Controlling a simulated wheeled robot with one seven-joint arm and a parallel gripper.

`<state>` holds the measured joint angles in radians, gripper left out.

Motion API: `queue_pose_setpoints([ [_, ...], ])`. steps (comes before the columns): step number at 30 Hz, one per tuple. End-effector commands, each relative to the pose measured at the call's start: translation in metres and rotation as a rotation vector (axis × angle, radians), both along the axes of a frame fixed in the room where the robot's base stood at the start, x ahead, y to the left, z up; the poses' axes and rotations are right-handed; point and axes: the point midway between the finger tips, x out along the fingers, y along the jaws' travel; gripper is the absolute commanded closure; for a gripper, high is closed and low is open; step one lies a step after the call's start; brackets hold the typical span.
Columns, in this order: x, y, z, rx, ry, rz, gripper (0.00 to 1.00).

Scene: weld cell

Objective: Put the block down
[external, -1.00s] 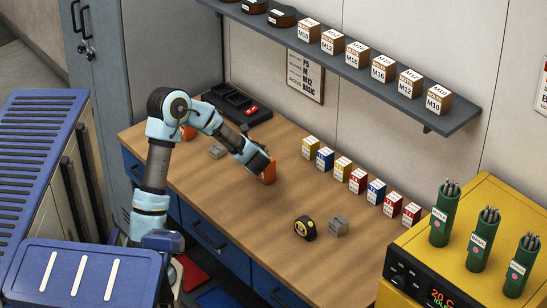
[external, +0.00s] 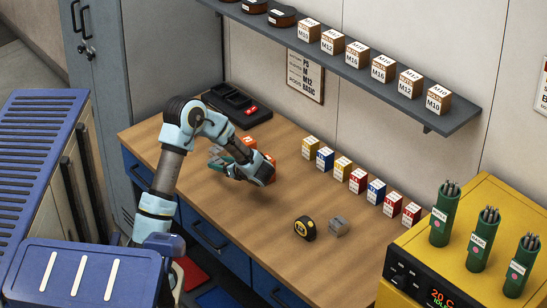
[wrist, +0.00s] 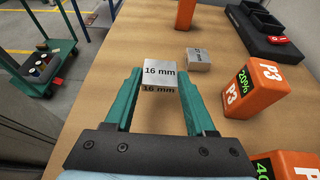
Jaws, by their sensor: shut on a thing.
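My gripper (wrist: 161,80) is shut on a grey metal block (wrist: 160,72) marked 16 mm, held between the ends of its teal fingers. In the external view my gripper (external: 222,163) is low over the left part of the wooden bench (external: 265,215), fingers toward the left. The held block is hard to pick out there. I cannot tell whether its underside touches the bench. A second, similar grey block (wrist: 200,59) sits on the bench just beyond and to the right of the held one in the wrist view.
Orange P3 packs (wrist: 252,90) (wrist: 292,167) stand close to the right of my gripper in the wrist view. Another orange object (wrist: 186,14) is farther ahead. A black tray (external: 236,103) lies at the back.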

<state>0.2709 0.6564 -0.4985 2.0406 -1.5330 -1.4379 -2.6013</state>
Motion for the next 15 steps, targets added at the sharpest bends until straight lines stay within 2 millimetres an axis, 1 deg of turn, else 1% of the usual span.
queue_pose_setpoints([
  [1,0.0,0.0,-0.005,0.001,0.003,-0.001,1.0],
  [5,0.0,0.0,-0.015,0.002,0.002,0.0,1.0],
  [12,0.0,0.0,-0.046,0.001,0.003,-0.001,1.0],
  [15,0.0,0.0,-0.052,0.001,0.0,-0.001,1.0],
])
